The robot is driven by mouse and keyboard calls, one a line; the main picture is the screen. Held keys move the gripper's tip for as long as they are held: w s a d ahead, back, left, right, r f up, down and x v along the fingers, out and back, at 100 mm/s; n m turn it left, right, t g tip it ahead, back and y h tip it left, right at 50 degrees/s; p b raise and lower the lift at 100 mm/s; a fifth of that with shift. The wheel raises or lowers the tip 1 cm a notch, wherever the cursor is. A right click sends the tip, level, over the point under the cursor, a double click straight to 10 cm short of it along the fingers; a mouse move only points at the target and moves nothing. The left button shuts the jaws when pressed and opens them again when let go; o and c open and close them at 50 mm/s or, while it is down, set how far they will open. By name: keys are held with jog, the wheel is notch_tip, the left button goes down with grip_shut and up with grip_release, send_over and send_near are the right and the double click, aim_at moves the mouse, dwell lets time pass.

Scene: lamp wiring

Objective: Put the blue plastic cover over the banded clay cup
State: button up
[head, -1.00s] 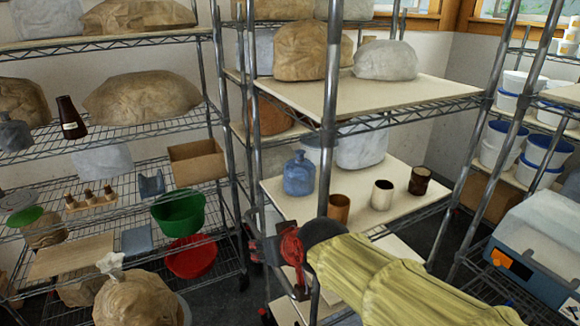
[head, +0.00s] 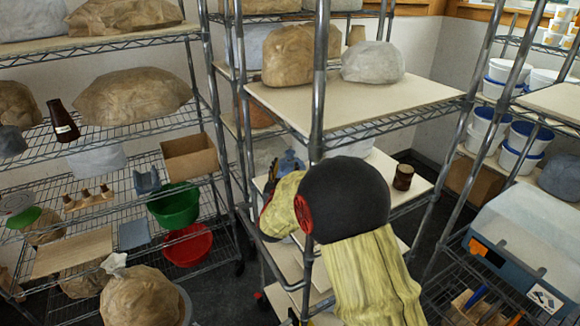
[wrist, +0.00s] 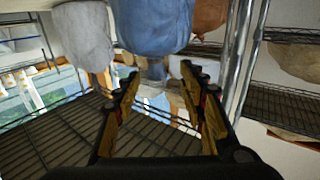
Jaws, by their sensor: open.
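The blue plastic cover (head: 288,162) stands on the middle board of the central rack, partly hidden by my arm in the head view. In the wrist view, which looks turned upside down, the cover (wrist: 152,24) fills the top middle, its narrow top pointing down. My gripper (wrist: 160,75) is open, its two fingers either side of that narrow top in the picture; I cannot tell whether they touch it. A dark brown cup with a lighter band (head: 403,178) stands at the right of the same board. My arm hides the board's middle.
Rack posts (head: 318,90) stand close to my arm. A pale upper board (head: 370,100) with wrapped lumps lies above. In the wrist view, a grey-white wrapped lump (wrist: 82,35) and an orange-brown one (wrist: 210,14) flank the cover.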

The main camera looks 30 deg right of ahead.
aim_at(290, 158)
jog(key=x, duration=0.7)
jog(key=shift+w+d, duration=0.1)
jog(key=shift+d, duration=0.45)
jog(key=c, duration=0.3)
grip_shut()
jog(key=shift+r, duration=0.1)
